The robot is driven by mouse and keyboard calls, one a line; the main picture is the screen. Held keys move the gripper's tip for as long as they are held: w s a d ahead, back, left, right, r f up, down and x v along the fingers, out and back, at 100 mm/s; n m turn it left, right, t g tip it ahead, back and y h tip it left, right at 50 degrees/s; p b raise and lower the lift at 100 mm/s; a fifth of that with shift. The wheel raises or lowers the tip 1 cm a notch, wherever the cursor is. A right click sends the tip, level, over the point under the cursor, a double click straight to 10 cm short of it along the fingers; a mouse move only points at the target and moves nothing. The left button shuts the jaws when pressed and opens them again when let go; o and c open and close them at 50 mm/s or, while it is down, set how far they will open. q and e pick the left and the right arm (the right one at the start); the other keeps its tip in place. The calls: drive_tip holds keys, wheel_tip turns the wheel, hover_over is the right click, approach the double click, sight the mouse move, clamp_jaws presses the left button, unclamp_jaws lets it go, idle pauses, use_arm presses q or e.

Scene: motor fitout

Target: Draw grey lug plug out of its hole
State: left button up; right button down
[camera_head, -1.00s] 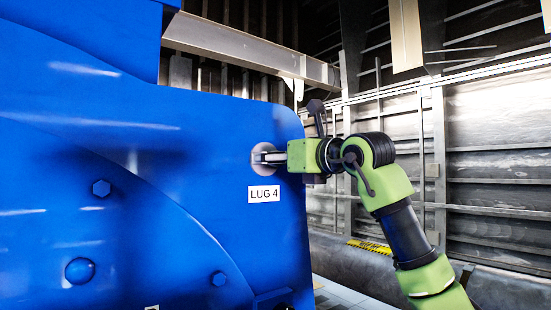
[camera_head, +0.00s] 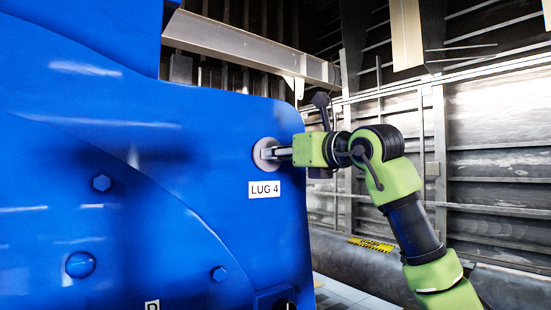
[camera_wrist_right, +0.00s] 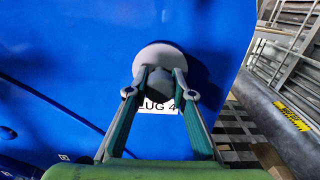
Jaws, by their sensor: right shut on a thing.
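A pale grey round disc (camera_head: 264,150) sits on the blue motor housing (camera_head: 215,130), just above the white LUG 4 label (camera_head: 264,189). In the right wrist view the disc (camera_wrist_right: 160,55) lies beyond the fingertips, with a darker grey plug (camera_wrist_right: 159,82) in front of it. My right gripper (camera_head: 275,153) points left at the disc; in the wrist view its fingers (camera_wrist_right: 158,78) are closed on both sides of the plug. How much of the plug is in its hole cannot be told. My left gripper is not in view.
Bolt heads (camera_head: 101,182) stand out from the blue housing. A steel beam (camera_head: 250,52) runs above it. Open space lies right of the housing.

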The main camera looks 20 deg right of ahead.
drive_tip(key=b+v, duration=0.4)
drive_tip(key=v, duration=0.4)
drive_tip(key=shift+s, duration=0.35)
idle(0.7)
drive_tip(key=shift+d, duration=0.15)
